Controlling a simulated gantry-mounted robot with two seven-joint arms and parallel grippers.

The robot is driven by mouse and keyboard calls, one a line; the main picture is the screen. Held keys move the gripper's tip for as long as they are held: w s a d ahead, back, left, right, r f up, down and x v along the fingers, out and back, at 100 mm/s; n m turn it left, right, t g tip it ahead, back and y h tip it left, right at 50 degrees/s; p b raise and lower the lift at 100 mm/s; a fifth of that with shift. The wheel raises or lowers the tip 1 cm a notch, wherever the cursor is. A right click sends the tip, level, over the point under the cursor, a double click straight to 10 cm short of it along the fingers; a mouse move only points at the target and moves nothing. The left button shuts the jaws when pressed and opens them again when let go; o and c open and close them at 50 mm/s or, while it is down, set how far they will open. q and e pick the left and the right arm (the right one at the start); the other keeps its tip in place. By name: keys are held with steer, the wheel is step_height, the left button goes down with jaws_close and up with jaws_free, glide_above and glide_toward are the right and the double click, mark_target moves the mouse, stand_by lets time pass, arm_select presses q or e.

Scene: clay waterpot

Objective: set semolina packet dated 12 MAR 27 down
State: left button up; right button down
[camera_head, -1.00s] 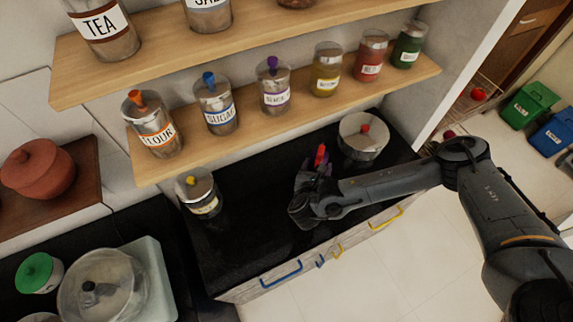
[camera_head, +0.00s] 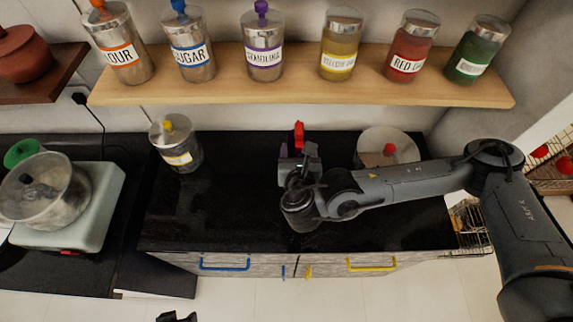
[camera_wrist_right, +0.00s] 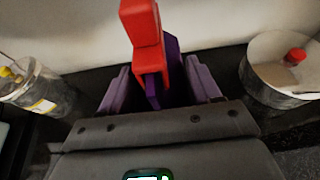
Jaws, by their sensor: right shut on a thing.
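My right gripper (camera_head: 299,160) is over the black counter (camera_head: 230,215), in front of the shelf. It is shut on a purple packet, the semolina packet (camera_wrist_right: 173,66), with a red clip-like piece (camera_wrist_right: 143,35) standing up from it. The red piece also shows in the head view (camera_head: 299,134). In the wrist view the packet is upright between the two fingers. Its lower end is hidden by the gripper, so I cannot tell whether it touches the counter. No date is readable.
The shelf (camera_head: 300,88) above holds several jars, including a purple-labelled semolina jar (camera_head: 263,45). The counter between jar and gripper is clear. A small dark shape (camera_head: 176,317) at the bottom edge is unclear.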

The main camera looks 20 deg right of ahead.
mark_target(289, 149)
steer(key=shift+w+a+f+b, duration=0.15)
steer(key=shift+w+f+b, duration=0.05)
steer(key=shift+w+b, duration=0.1)
steer(key=shift+w+a+f+b, duration=0.1)
steer(key=shift+w+a+b, duration=0.2)
steer(key=shift+w, duration=0.2)
steer(key=shift+w+a+b, duration=0.25)
steer(key=shift+w+a, duration=0.05)
steer(key=shift+w, duration=0.2)
arm_select(q)
steer(key=shift+w+a+f+b, duration=0.1)
steer(key=shift+a+f+b, duration=0.2)
steer(key=shift+f, duration=0.4)
steer(key=shift+w+a+f+b, duration=0.1)
steer(key=shift+a+f+b, duration=0.2)
steer(key=shift+f, duration=0.45)
steer(key=shift+w+a+f+b, duration=0.15)
steer(key=shift+f+b, duration=0.25)
steer(key=shift+f, duration=0.3)
arm_select(e)
steer(key=w+f, duration=1)
steer(key=shift+w+d, duration=0.3)
steer(key=shift+d, duration=0.05)
arm_select(q)
steer(key=shift+f, duration=0.1)
arm_select(e)
steer(key=shift+f, duration=0.25)
